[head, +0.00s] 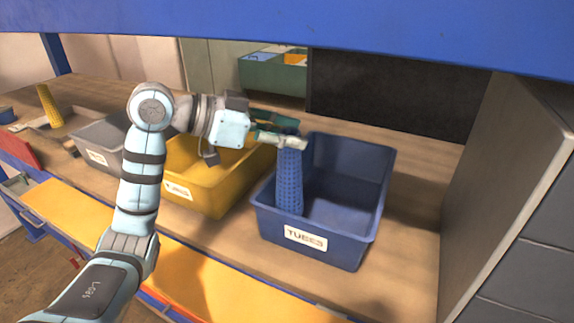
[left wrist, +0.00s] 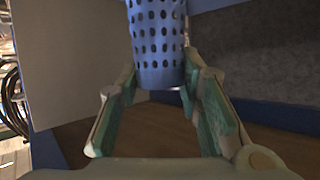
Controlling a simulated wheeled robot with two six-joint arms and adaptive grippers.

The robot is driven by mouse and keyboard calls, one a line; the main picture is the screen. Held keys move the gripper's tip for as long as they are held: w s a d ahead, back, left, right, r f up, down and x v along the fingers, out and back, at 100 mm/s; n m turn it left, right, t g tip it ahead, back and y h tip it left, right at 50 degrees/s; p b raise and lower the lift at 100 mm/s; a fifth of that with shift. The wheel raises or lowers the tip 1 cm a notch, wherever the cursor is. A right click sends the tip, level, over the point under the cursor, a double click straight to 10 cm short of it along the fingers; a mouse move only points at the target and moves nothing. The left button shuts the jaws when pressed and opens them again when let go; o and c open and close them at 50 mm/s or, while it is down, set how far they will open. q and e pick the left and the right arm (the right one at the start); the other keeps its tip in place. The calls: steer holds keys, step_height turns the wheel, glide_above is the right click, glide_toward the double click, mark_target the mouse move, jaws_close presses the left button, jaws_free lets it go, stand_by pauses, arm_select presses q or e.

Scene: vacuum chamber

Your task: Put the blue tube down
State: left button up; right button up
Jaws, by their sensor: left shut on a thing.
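A blue perforated tube (head: 289,182) stands upright in the head view, its lower part inside the blue bin (head: 345,228) labelled "TUBES", near that bin's left side. My left gripper (head: 292,141) is shut on the upper part of the tube. In the left wrist view the blue tube (left wrist: 158,45) is between the fingers of my left gripper (left wrist: 160,88). Whether the tube's lower end touches the bin floor I cannot tell. My right gripper is not in view.
A yellow bin (head: 213,190) stands left of the blue bin, and a grey bin (head: 100,135) further left. A yellow perforated tube (head: 50,106) stands at the far left. A grey panel (head: 503,170) rises on the right. A blue beam (head: 330,32) crosses overhead.

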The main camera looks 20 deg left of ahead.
mark_target(278, 167)
arm_select(q)
step_height(278, 167, down, 7)
steer(key=shift+w+a+f, duration=0.1)
steer(key=shift+f, duration=0.2)
steer(key=o, duration=1.1)
